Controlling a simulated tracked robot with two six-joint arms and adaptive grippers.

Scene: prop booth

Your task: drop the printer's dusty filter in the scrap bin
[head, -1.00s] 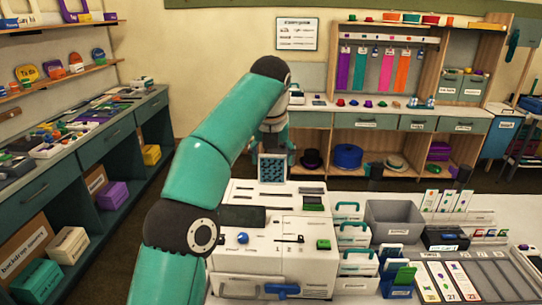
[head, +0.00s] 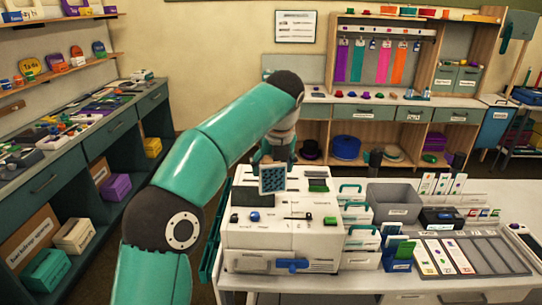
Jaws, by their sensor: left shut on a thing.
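The white printer (head: 278,238) stands on the table with its blue front handle facing me. My left gripper (head: 273,160) is shut on the filter (head: 272,180), a small dark blue-grey grid in a pale frame. It holds the filter upright in front of the printer's back left top; I cannot tell whether they touch. My own gripper and wrist partly hide what is behind them. An open grey bin (head: 394,212) with a front label too small to read stands right of the printer, likely the scrap bin. My right gripper is not in view.
White caddies with teal handles (head: 357,237) stand between printer and grey bin. Blue folders (head: 398,251), a tray with card slots (head: 470,255) and a dark box (head: 440,218) fill the table's right. Shelves line the left and back walls.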

